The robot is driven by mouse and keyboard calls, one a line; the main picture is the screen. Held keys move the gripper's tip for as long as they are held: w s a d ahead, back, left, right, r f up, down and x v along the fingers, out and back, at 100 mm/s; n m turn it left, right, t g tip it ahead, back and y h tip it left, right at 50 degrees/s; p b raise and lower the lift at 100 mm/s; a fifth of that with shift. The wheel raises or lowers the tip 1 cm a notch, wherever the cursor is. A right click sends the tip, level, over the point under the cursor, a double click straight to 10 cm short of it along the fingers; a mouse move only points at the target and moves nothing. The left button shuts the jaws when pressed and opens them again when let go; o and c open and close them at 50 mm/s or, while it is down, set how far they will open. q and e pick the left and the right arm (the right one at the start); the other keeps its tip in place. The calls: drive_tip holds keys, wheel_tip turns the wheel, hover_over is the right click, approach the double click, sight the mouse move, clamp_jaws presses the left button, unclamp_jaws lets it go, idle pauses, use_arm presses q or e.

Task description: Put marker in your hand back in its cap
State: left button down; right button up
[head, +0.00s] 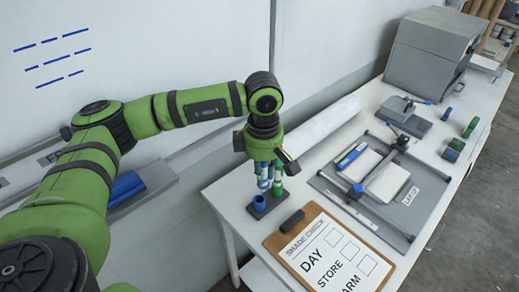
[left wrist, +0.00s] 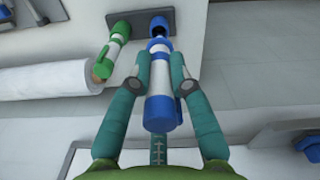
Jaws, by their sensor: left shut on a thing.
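My left gripper (head: 270,181) is shut on a blue and white marker (head: 264,180), which also shows between the fingers in the left wrist view (left wrist: 160,98). The marker's far end points at the blue cap (head: 259,201). This cap stands open end up in a small dark holder (head: 270,208), and its dark opening shows in the left wrist view (left wrist: 158,24). The marker's end is very close to the opening; I cannot tell whether it touches. A green and white marker (left wrist: 113,48) stands in the same holder, beside the blue cap. My right gripper is in neither view.
A white roll (head: 322,124) lies behind.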

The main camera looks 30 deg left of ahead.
use_arm(q)
drive_tip(key=shift+w+a+r+n+p, duration=0.15)
drive_tip(key=shift+a+r+n, duration=0.1)
drive_tip(key=shift+n, duration=0.3)
drive_tip(key=shift+w+a+r+n+p, duration=0.15)
drive_tip(key=shift+r+n, duration=0.05)
drive_tip(key=shift+n, duration=0.35)
drive_tip(key=shift+w+a+f+n+b, duration=0.15)
drive_tip(key=shift+f+n+b, duration=0.25)
drive_tip(key=shift+f, duration=0.45)
drive_tip(key=shift+w+a+f+n+b, duration=0.1)
drive_tip(key=shift+a+f+n+b, duration=0.25)
drive_tip(key=shift+f, duration=0.5)
drive_tip(key=shift+w+f+n+b, duration=0.1)
drive_tip(key=shift+f+n+b, duration=0.1)
drive_tip(key=shift+f+n, duration=0.5)
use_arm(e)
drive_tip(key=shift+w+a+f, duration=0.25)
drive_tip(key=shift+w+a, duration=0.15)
use_arm(q)
drive_tip(key=shift+f, duration=0.15)
drive_tip(key=shift+b, duration=0.6)
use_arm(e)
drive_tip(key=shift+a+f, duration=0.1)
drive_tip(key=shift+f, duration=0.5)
use_arm(q)
drive_tip(key=shift+f+b, duration=2.15)
drive_tip(key=shift+f, duration=0.15)
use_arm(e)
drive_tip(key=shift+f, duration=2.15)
